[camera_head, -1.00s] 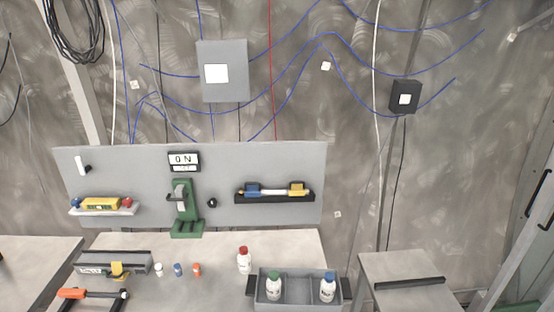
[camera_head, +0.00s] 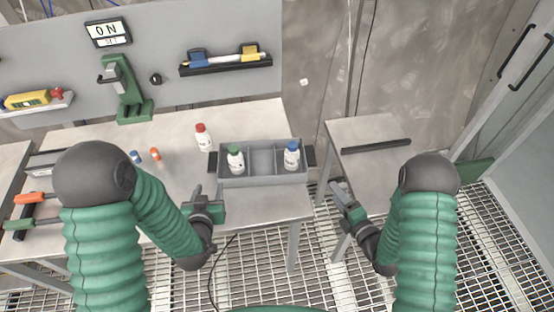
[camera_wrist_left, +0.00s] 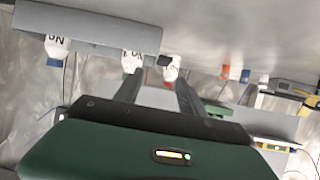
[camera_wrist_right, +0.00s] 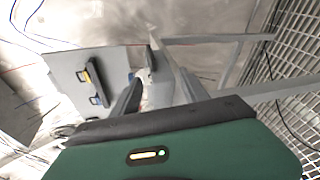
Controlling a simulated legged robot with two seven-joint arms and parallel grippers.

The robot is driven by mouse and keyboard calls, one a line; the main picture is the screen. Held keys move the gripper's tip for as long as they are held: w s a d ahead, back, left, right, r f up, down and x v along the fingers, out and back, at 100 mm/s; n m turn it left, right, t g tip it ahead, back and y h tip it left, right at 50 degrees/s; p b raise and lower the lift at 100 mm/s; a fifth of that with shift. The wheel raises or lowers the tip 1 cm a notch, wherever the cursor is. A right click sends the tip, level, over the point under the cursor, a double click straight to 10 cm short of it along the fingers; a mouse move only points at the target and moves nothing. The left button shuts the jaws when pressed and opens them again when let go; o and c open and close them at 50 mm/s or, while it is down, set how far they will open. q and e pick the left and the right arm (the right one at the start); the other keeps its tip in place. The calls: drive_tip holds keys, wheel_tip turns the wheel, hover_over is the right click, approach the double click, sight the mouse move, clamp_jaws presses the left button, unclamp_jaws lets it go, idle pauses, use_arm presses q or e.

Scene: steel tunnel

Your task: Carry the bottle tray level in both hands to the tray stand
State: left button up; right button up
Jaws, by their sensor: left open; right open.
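The grey bottle tray (camera_head: 262,180) sits on the workbench near its right edge, with a dark handle at each end. A green-capped bottle (camera_head: 236,160) stands in its left compartment and a blue-capped bottle (camera_head: 292,156) in its right one. The middle compartment is empty. The tray stand is likely the small table (camera_head: 372,158) to the right, with a black bar on top. My left gripper (camera_head: 199,193) is open and empty, in front of the tray's left end. My right gripper (camera_head: 338,190) is open and empty, in front of the gap between bench and small table.
A red-capped bottle (camera_head: 203,137) stands on the bench left of the tray. Small blue and orange caps (camera_head: 155,154) lie further left. Grating (camera_head: 310,285) covers the floor.

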drive_tip(key=n, duration=0.1)
use_arm(q)
approach(214, 162)
drive_tip(key=shift+w+d+f+t, duration=0.15)
drive_tip(key=shift+w+f+t, duration=0.15)
drive_tip(key=shift+f+t, duration=0.1)
use_arm(e)
approach(311, 160)
drive_tip(key=f, duration=0.2)
use_arm(q)
drive_tip(key=x, duration=0.6)
drive_tip(key=a+x, duration=0.1)
drive_tip(key=x, duration=0.2)
drive_tip(key=shift+f, duration=0.1)
use_arm(e)
drive_tip(key=shift+t, duration=0.4)
drive_tip(key=x, duration=0.9)
drive_tip(key=shift+a+r, duration=0.15)
drive_tip(key=shift+a, duration=0.15)
use_arm(q)
drive_tip(key=shift+w+d+f, duration=0.15)
drive_tip(key=shift+w+d, duration=0.05)
drive_tip(key=shift+w, duration=0.15)
use_arm(e)
drive_tip(key=shift+w, duration=0.4)
use_arm(q)
drive_tip(key=shift+d, duration=0.1)
drive_tip(key=shift+c, duration=0.2)
use_arm(e)
drive_tip(key=shift+c, duration=0.2)
